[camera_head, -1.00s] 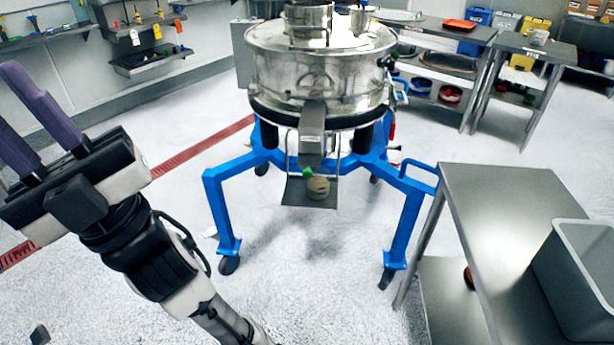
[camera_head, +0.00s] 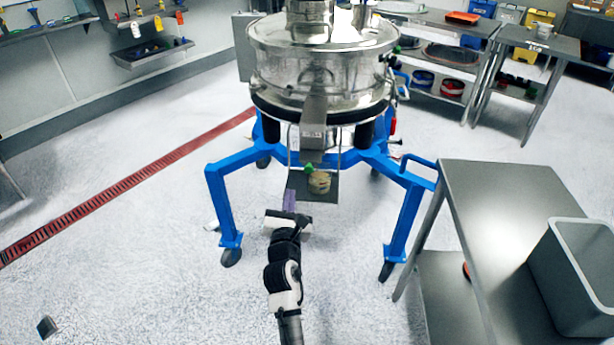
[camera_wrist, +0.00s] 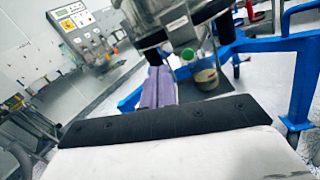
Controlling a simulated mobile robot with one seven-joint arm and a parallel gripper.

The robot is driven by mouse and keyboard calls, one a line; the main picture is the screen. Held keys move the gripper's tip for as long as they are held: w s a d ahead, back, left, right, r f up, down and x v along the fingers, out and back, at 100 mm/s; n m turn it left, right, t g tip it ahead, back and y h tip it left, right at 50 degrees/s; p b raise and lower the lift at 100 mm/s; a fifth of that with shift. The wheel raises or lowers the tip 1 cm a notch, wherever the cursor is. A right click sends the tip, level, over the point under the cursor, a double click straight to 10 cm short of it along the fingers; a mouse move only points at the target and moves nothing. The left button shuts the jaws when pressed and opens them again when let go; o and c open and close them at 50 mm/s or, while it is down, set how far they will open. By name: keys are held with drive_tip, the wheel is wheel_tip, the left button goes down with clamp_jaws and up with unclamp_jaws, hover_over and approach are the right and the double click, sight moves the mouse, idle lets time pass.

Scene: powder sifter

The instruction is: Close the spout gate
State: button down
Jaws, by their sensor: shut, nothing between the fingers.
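The round steel sifter (camera_head: 325,75) stands on a blue wheeled frame. Its metal spout (camera_head: 313,138) points down at the front. A green knob (camera_head: 309,168) sits below the spout, and it also shows in the wrist view (camera_wrist: 188,54); the gate plate itself is not clear. A jar with pale contents (camera_head: 320,184) stands on a hanging shelf (camera_head: 328,198) under the spout, and also shows in the wrist view (camera_wrist: 206,77). My gripper (camera_head: 291,192), with purple fingers, is shut and empty, at the shelf's left side in the picture, below the knob. Whether it touches the shelf cannot be told.
The blue frame's legs (camera_head: 222,205) stand left and right of my arm. A steel table (camera_head: 490,200) with a grey bin (camera_head: 575,270) is at the right. A control panel (camera_wrist: 80,22) shows in the wrist view.

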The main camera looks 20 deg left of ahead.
wheel_tip(320, 180, down, 4)
drive_tip(key=d+n+h, duration=0.1)
drive_tip(key=d+n, duration=0.1)
drive_tip(key=d, duration=0.1)
approach(308, 169)
drive_tip(key=shift+g, duration=0.3)
drive_tip(key=p+x, duration=0.1)
drive_tip(key=x, duration=0.4)
drive_tip(key=shift+w+a, duration=0.1)
drive_tip(key=shift+w, duration=0.05)
drive_tip(key=shift+w+a, duration=0.1)
drive_tip(key=shift+w, duration=0.65)
drive_tip(key=x, duration=0.5)
drive_tip(key=shift+b, duration=0.4)
drive_tip(key=shift+w+r, duration=0.1)
drive_tip(key=shift+w, duration=0.1)
drive_tip(key=shift+r, duration=0.25)
